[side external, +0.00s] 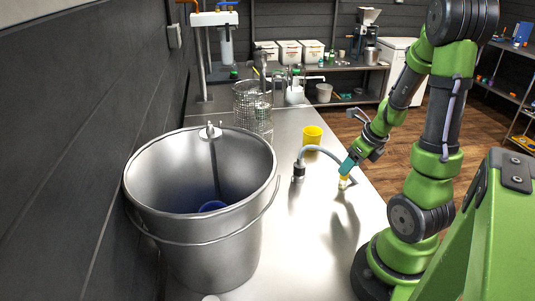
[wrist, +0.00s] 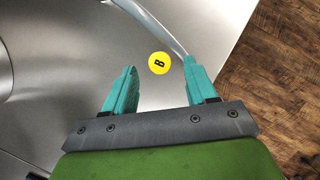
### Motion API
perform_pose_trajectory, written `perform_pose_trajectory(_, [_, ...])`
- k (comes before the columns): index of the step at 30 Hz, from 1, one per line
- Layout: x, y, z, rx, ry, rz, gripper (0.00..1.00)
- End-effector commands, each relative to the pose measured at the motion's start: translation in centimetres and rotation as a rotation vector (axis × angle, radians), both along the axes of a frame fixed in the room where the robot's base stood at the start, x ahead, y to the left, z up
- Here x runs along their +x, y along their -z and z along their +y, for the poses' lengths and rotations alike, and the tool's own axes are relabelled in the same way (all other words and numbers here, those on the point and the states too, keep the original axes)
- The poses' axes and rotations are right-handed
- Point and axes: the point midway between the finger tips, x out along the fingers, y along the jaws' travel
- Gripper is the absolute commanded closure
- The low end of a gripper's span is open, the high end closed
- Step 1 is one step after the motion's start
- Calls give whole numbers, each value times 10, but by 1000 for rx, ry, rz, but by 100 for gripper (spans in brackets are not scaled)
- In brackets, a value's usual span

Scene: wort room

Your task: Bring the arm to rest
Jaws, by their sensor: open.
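My gripper (side external: 347,167) is low over the right part of the steel counter (side external: 305,240), pointing down. In the wrist view its two teal fingers (wrist: 160,66) are spread apart with nothing gripped. A small round yellow top marked "B" (wrist: 159,63) shows between and just beyond the fingertips. In the side view this small yellow-topped item (side external: 343,182) stands on the counter right below the fingers. I cannot tell the exact gap between them.
A large steel bucket (side external: 165,238) fills the counter's left front. A yellow cup (side external: 312,135) and a grey curved hose (side external: 325,151) are close to my gripper. A wire basket (side external: 252,106) stands farther back. The counter's right edge drops to the wood floor (wrist: 268,105).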

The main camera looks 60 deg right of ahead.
Motion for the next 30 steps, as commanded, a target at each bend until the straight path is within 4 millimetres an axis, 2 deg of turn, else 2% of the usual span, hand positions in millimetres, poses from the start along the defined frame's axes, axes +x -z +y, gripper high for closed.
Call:
perform_pose_trajectory(9, [13, 37, -3, 2, 2, 7, 43])
perform_pose_trajectory(16, [22, 57, -5, 0, 0, 4, 43])
perform_pose_trajectory(21, [24, 64, -5, 0, 0, 3, 43])
perform_pose_trajectory(30, [24, 61, -5, -1, 2, 1, 43])
